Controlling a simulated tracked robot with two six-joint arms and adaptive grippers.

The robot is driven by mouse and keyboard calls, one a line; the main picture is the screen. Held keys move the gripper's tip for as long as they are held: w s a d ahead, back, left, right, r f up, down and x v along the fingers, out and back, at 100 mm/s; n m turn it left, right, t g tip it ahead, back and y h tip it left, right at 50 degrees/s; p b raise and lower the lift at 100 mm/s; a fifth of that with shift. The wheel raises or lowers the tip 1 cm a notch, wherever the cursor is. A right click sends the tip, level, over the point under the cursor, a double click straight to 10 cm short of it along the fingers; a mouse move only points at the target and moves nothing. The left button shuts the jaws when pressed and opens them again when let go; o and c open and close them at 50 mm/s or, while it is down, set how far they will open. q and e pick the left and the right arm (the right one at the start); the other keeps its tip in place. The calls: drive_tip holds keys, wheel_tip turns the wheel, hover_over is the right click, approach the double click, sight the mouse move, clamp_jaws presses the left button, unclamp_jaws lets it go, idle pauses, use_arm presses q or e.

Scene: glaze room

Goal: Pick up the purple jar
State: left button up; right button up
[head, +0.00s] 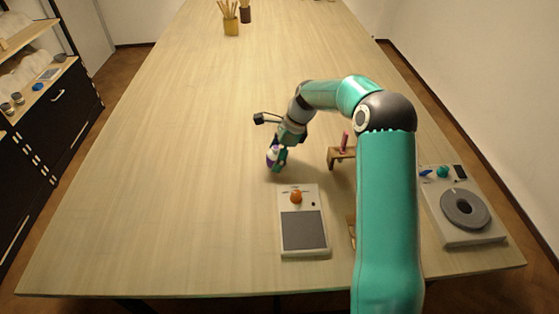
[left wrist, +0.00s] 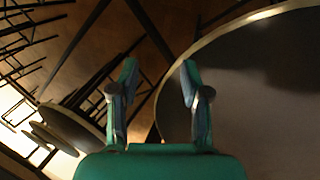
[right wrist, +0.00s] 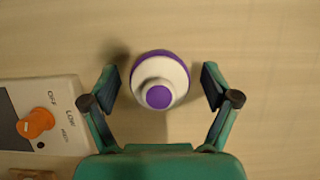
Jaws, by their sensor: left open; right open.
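The purple jar (head: 270,156), purple with a white top, stands on the wooden table left of the hot plate's far end. In the right wrist view the jar (right wrist: 175,68) shows from above, with a purple knob in the middle of its white top. My right gripper (right wrist: 160,82) is open, with one finger on each side of the jar and a gap on both sides. In the head view my right gripper (head: 279,160) partly hides the jar. My left gripper (left wrist: 158,70) is open and empty in the left wrist view, and is outside the head view.
A hot plate (head: 304,231) with an orange knob is close to the right gripper. A small wooden stand (head: 342,153) and a wheel device (head: 465,209) are to the right. Brush pots (head: 231,26) stand far back. The table's left side is clear.

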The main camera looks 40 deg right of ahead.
drive_tip(key=c, duration=1.2)
drive_tip(key=shift+c, duration=1.2)
drive_tip(key=shift+r, duration=0.2)
